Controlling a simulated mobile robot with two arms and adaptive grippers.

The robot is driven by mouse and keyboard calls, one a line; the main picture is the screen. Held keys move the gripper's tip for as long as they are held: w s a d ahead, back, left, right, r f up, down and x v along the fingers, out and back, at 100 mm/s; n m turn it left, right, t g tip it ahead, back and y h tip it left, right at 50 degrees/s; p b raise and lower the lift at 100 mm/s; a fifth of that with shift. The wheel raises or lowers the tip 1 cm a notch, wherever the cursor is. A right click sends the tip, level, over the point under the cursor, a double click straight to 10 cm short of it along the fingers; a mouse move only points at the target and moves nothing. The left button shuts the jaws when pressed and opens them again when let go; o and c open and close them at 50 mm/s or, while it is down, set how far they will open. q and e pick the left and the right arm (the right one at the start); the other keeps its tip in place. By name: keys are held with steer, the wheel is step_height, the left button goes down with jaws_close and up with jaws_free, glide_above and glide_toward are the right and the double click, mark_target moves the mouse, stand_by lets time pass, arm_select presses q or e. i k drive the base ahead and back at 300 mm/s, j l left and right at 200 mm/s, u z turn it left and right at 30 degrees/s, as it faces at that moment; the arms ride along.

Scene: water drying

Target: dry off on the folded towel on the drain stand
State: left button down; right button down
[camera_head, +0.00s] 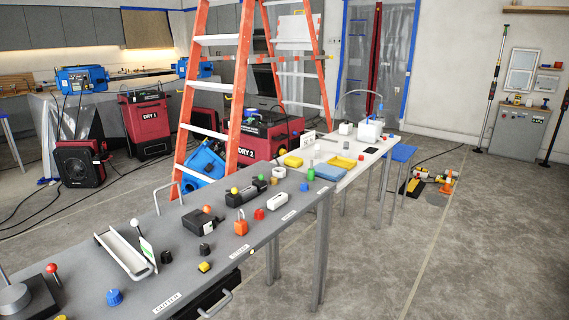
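Neither of my grippers shows in the head view. A blue folded cloth (328,173) lies at the near edge of the white table (368,158), where it meets the grey table. A small stand with a flat blue top (402,153) stands beyond the white table's right end. I cannot tell whether that blue top is a folded towel, or which of these is the drain stand. Yellow folded pieces (293,161) and (343,162) lie on or by the white table. No water is clearly visible.
The long grey table (215,250) holds knobs, a white tray (124,254), an orange padlock (241,222) and small blocks. An orange ladder (240,80), red dryers (145,122) and cables stand behind. Yellow-orange items (432,183) lie on the floor. Open floor lies to the right.

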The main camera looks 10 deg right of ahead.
mark_target(324, 171)
steer(key=i+l, duration=0.3)
steer(key=l, duration=0.3)
steer(key=i+l, duration=0.3)
steer(key=l, duration=0.35)
steer(key=i+l+u, duration=0.1)
steer(key=i+l, duration=0.2)
steer(key=l, duration=0.3)
steer(key=i+l, duration=0.3)
steer(key=l, duration=0.35)
steer(key=i+l, duration=0.3)
steer(key=l, duration=0.35)
steer(key=i+l, duration=0.3)
steer(key=l, duration=0.35)
steer(key=i+l+u, duration=0.1)
steer(key=i+l, duration=0.15)
steer(key=l, duration=0.4)
steer(key=i+l, duration=0.3)
steer(key=l, duration=0.4)
